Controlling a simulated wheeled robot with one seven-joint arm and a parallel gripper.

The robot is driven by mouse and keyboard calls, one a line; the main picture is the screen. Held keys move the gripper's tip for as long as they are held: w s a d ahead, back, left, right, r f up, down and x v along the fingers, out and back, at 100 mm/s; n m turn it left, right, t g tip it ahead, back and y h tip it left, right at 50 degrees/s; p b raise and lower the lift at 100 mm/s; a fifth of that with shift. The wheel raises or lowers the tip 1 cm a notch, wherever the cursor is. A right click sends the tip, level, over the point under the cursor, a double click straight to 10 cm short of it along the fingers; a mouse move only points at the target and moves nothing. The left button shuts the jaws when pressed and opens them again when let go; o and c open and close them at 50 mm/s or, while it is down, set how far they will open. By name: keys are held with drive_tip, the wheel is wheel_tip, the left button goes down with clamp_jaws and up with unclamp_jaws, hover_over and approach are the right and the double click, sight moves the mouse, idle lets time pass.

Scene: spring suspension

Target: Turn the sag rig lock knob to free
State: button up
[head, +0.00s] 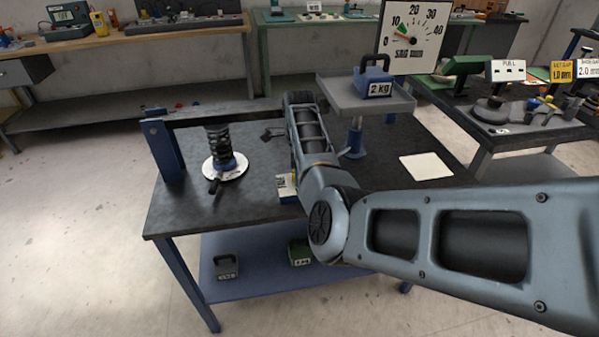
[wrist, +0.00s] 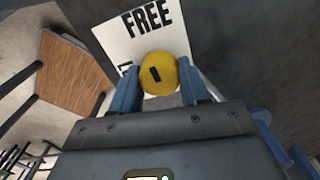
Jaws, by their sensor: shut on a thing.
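The lock knob (wrist: 168,86) is a round yellow cap with a short black mark in the wrist view. The mark runs roughly up and down in that picture, tilted slightly toward the word FREE. My gripper (wrist: 160,88) is shut on the knob, one blue finger on each side. The knob sits on a white label plate (wrist: 115,35) with FREE printed above it; a second word at its left is mostly hidden by a finger. In the head view the plate's edge (head: 286,190) shows beside my arm; the knob and fingers are hidden there.
The rig has a black spring (head: 217,145) on a white disc under a lever beam. A blue 2 kg weight (head: 374,82) stands on a raised tray (head: 345,100), near a dial (head: 408,35). A white card (head: 426,166) lies at the bench's right. Weights sit on the lower shelf (head: 265,268).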

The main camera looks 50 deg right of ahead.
drive_tip(key=shift+d+m, duration=0.1)
drive_tip(key=shift+m, duration=0.2)
idle(0.4)
drive_tip(key=o, duration=1)
drive_tip(key=shift+o, duration=0.2)
drive_tip(key=shift+r+b, duration=0.35)
drive_tip(key=shift+r, duration=3.6)
drive_tip(key=shift+f, duration=0.1)
